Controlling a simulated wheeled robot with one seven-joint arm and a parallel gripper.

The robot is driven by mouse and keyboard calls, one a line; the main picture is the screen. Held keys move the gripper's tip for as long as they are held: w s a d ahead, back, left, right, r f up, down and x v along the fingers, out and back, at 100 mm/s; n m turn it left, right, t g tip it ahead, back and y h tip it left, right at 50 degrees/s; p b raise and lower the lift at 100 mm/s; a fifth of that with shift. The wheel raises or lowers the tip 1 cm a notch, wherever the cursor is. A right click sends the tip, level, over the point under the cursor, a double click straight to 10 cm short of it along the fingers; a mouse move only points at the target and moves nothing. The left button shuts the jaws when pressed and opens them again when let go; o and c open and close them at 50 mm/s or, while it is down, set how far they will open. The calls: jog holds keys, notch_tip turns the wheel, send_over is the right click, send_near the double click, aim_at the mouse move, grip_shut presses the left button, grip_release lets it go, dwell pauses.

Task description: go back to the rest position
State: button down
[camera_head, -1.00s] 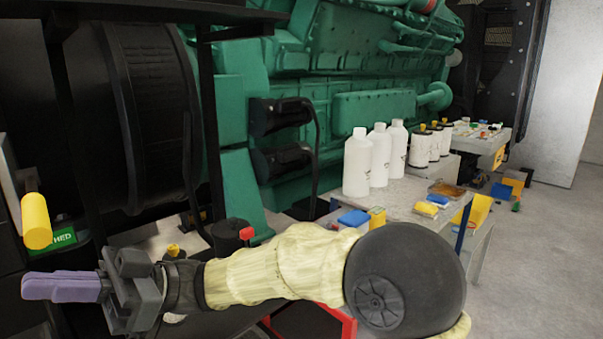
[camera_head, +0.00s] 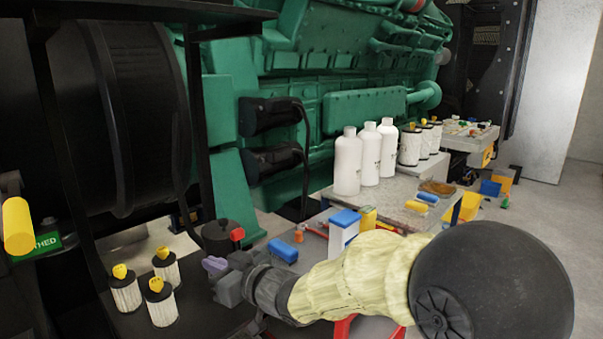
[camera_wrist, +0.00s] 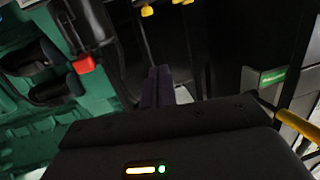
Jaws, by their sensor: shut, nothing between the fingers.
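My gripper (camera_head: 213,264) is low in the middle of the head view, at the end of my pale-sleeved arm. Its purple fingers are together and hold nothing. In the wrist view the purple fingers (camera_wrist: 157,88) show closed at the centre, in front of the dark gripper body. The gripper is to the right of several white filters with yellow tops (camera_head: 157,300), apart from them in the picture. A black round pot with a red part (camera_head: 218,238) is just behind the gripper.
A table (camera_head: 395,205) at right holds white bottles (camera_head: 347,165), filters and small boxes. A blue bottle-like item (camera_head: 283,250) lies right of the gripper. The green engine (camera_head: 310,110) stands behind. A yellow handle (camera_head: 17,226) is at far left. Grey floor (camera_head: 550,240) is open at right.

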jog(key=s+d+f+m+h, duration=0.1)
jog(key=d+f+m+h, duration=0.2)
jog(key=d+f+h, duration=0.55)
jog(key=d+f+m+h, duration=0.3)
jog(key=d+f+m, duration=0.1)
jog(key=d, duration=1)
jog(key=s+d+f+m+g+h, duration=0.1)
jog(key=s+d+f+g, duration=0.15)
jog(key=s, duration=0.25)
jog(key=s+d+f+m+g, duration=0.2)
jog(key=s+d, duration=0.2)
jog(key=s, duration=0.1)
jog(key=s+d+f+m+g+h, duration=0.1)
jog(key=s+d+f+g, duration=0.1)
jog(key=s+d, duration=0.25)
jog(key=w+p+v, duration=0.2)
jog(key=p+v, duration=1)
jog(key=w+r+p+v, duration=0.1)
jog(key=w+p+v, duration=0.2)
jog(key=p+v, duration=0.9)
jog(key=shift+w+a+r+p, duration=0.25)
jog(key=shift+w+a+p, duration=0.15)
jog(key=shift+a+p, duration=0.15)
